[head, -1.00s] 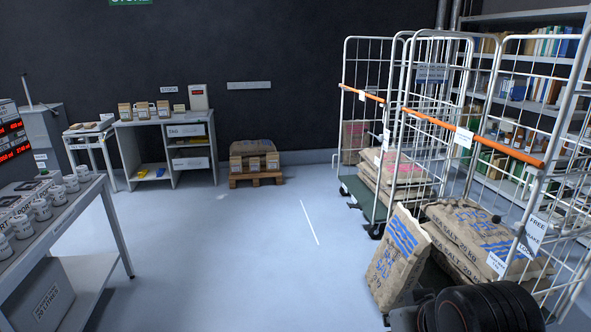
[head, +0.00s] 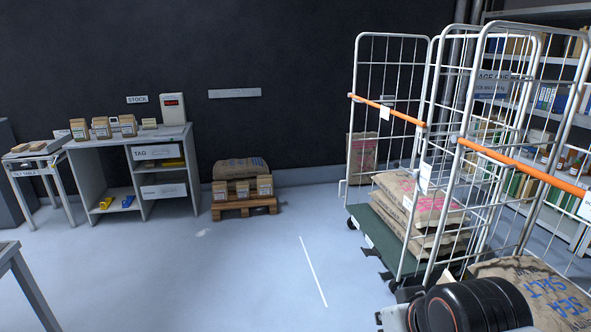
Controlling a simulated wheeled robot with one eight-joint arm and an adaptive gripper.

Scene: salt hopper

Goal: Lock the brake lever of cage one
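Two wire roll cages stand on the right. The farther cage (head: 388,88) has an orange bar and a green base (head: 385,229) bearing stacked sacks with pink print (head: 425,200). The nearer cage (head: 463,150) also has an orange bar, and a sack with blue print (head: 540,288) lies at its foot, cut off by the frame. A blue-grey sign (head: 493,84), partly hidden by wires, seems to read "CAGE ONE"; I cannot tell which cage it belongs to. No brake lever can be made out. My dark arm part covers the lower right; my gripper's fingertips do not show.
Dark castors or fittings (head: 372,252) sit at the farther cage's base edge. A pallet with sacks (head: 245,206) and a shelf bench (head: 165,165) stand along the dark wall. Shelving (head: 560,60) is behind the cages. The floor left of the cages is clear.

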